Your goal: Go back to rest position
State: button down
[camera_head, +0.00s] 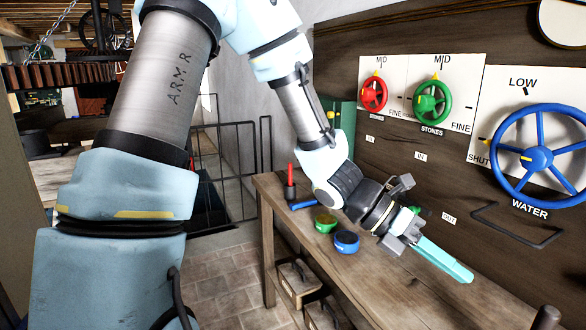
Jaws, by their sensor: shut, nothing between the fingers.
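My arm reaches from the left over the wooden workbench (385,299). My gripper (466,276) is at the bench's right part, pointing down and to the right. Its teal fingers lie together, with nothing seen between them. It is in front of the wall panel (400,190) and below the blue water wheel (538,158). I cannot tell how far the fingertips are above the bench top.
A blue bowl (346,242) and a green bowl (325,224) stand on the bench close to my wrist. A red-handled tool (290,180) stands behind them. Red (373,94) and green (432,103) handwheels are on the wall. Black railing (232,170) stands behind my arm.

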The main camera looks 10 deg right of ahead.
jog(key=w+a+f+m+t+y, duration=0.25)
jog(key=w+a+m, duration=0.25)
jog(key=a, duration=0.3)
jog(key=w+a+f+m+t+y, duration=0.25)
jog(key=w+a+m, duration=0.2)
jog(key=a, duration=0.35)
jog(key=w+a+m+t+y, duration=0.1)
jog(key=w+a+m, duration=0.2)
jog(key=a, duration=0.4)
jog(key=w+a+m+t+y, duration=0.2)
jog(key=w+a+m, duration=0.1)
jog(key=a, duration=0.5)
jog(key=w+a+r+m+t+y, duration=0.1)
jog(key=w+a+m, duration=0.2)
jog(key=a+m, duration=0.2)
jog(key=a, duration=0.3)
jog(key=shift+m+t, duration=0.35)
jog(key=shift+t, duration=0.05)
jog(key=shift+s+d, duration=0.1)
jog(key=shift+d, duration=0.05)
